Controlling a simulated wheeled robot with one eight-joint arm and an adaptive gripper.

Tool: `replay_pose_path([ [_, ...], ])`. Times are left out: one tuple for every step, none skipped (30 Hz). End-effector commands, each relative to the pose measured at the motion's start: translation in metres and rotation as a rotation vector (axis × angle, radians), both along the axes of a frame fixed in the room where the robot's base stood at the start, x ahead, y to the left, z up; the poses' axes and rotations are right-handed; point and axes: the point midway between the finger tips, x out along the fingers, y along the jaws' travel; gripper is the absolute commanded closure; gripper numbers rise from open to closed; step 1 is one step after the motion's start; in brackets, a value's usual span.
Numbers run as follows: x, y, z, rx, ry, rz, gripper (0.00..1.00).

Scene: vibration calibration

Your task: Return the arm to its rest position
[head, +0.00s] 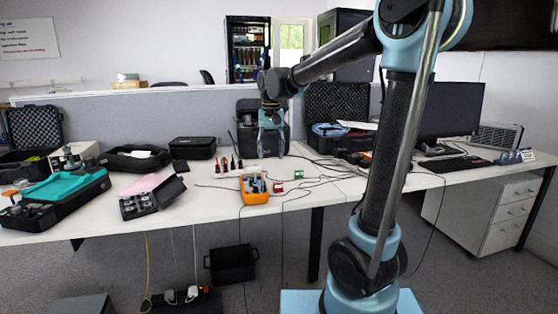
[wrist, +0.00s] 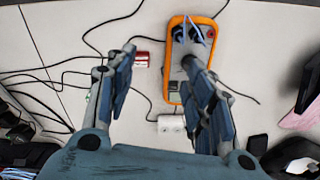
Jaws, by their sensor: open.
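My gripper (head: 271,153) hangs above the back of the white desk (head: 330,186) in the head view, its two fingers pointing down and spread apart with nothing between them. In the wrist view my gripper (wrist: 158,57) is also open and empty. My arm reaches left from its upright column and bends down at the wrist. An orange-rimmed instrument (head: 254,198) lies on the desk nearer the camera than my gripper. In the wrist view the instrument (wrist: 178,72) appears beyond and partly behind the right finger.
A small red item (head: 278,187), cables and several small upright tools stand near the instrument. An open case (head: 337,102) and a monitor (head: 447,110) are to the right. A case with teal cloth (head: 62,186) and a small black case (head: 152,200) are left. A grey partition runs behind.

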Motion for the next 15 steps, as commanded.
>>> replay_pose_path([
  [-0.010,-0.018,-0.001,0.002,-0.006,-0.007,0.51],
  [-0.015,-0.027,-0.002,0.004,-0.009,-0.007,0.51],
  [-0.022,-0.038,-0.003,0.005,-0.014,-0.008,0.51],
  [-0.028,-0.047,-0.004,0.006,-0.018,-0.009,0.51],
  [-0.033,-0.055,-0.006,0.007,-0.022,-0.008,0.51],
  [-0.040,-0.066,-0.008,0.009,-0.027,-0.010,0.51],
  [-0.046,-0.073,-0.010,0.010,-0.031,-0.010,0.51],
  [-0.052,-0.081,-0.012,0.011,-0.034,-0.011,0.51],
  [-0.060,-0.091,-0.014,0.011,-0.039,-0.012,0.51],
  [-0.066,-0.098,-0.017,0.012,-0.043,-0.012,0.51],
  [-0.072,-0.105,-0.019,0.013,-0.047,-0.013,0.51],
  [-0.080,-0.114,-0.023,0.013,-0.053,-0.014,0.51],
  [-0.087,-0.121,-0.026,0.014,-0.057,-0.014,0.51],
  [-0.093,-0.127,-0.029,0.014,-0.061,-0.017,0.51],
  [-0.101,-0.136,-0.033,0.014,-0.066,-0.017,0.51],
])
